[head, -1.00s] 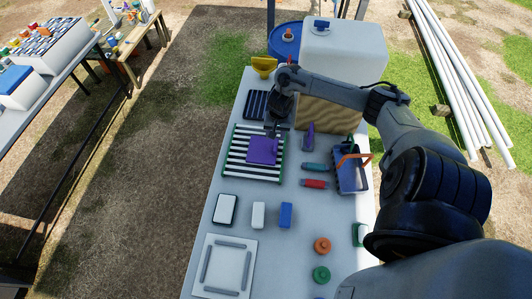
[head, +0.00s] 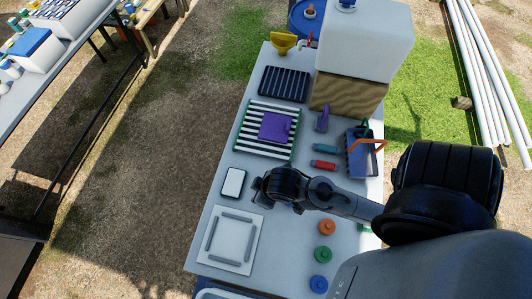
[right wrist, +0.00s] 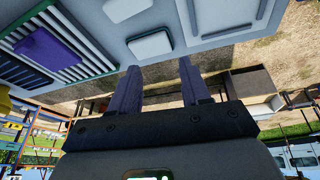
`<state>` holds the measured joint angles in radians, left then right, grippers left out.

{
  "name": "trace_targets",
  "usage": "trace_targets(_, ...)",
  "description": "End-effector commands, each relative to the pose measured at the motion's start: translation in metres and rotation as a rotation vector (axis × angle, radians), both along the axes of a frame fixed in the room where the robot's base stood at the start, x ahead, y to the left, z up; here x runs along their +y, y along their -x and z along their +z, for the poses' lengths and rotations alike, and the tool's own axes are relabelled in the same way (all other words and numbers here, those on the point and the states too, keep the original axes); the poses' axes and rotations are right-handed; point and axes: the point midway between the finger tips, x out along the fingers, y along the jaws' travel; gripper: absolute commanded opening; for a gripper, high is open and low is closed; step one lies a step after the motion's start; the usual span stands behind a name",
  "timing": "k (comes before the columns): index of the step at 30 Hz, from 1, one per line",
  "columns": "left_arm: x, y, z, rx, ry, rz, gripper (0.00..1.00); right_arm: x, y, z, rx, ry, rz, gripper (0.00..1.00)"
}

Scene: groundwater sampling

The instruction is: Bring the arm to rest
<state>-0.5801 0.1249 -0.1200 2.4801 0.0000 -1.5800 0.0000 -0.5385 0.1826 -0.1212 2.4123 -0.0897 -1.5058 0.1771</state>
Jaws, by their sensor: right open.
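My right gripper (right wrist: 158,88) is open and empty in the right wrist view, its two fingers apart with nothing between them. In the head view the right arm reaches in from the right, and its wrist hangs over the table (head: 215,180) just right of a white-faced device with a dark rim (head: 233,182). The fingertips are mostly hidden under the wrist there. My left gripper does not show in either view.
A purple block (head: 274,127) lies on a striped rack (head: 252,140). A tool caddy (head: 360,158) with an orange handle, a red cylinder (head: 323,165) and a teal cylinder (head: 325,148) stand to its right. A square frame plate (head: 231,261) and several round knobs lie nearer.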

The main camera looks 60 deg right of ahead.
Motion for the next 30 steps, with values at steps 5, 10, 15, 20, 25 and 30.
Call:
trace_targets(5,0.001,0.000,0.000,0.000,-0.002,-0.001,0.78,0.004,0.018,0.013,0.040,-0.017,0.035,0.47)
trace_targets(10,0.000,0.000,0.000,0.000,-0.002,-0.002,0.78,0.005,0.021,0.015,0.048,-0.018,0.047,0.47)
trace_targets(15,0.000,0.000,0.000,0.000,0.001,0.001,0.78,0.005,0.021,0.015,0.047,-0.018,0.047,0.47)
trace_targets(20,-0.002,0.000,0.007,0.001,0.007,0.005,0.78,0.005,0.021,0.022,0.047,-0.017,0.046,0.47)
trace_targets(25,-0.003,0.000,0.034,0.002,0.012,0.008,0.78,0.005,0.021,0.049,0.047,-0.017,0.046,0.47)
trace_targets(30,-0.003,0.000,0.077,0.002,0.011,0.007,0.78,0.005,0.021,0.092,0.047,-0.017,0.046,0.47)
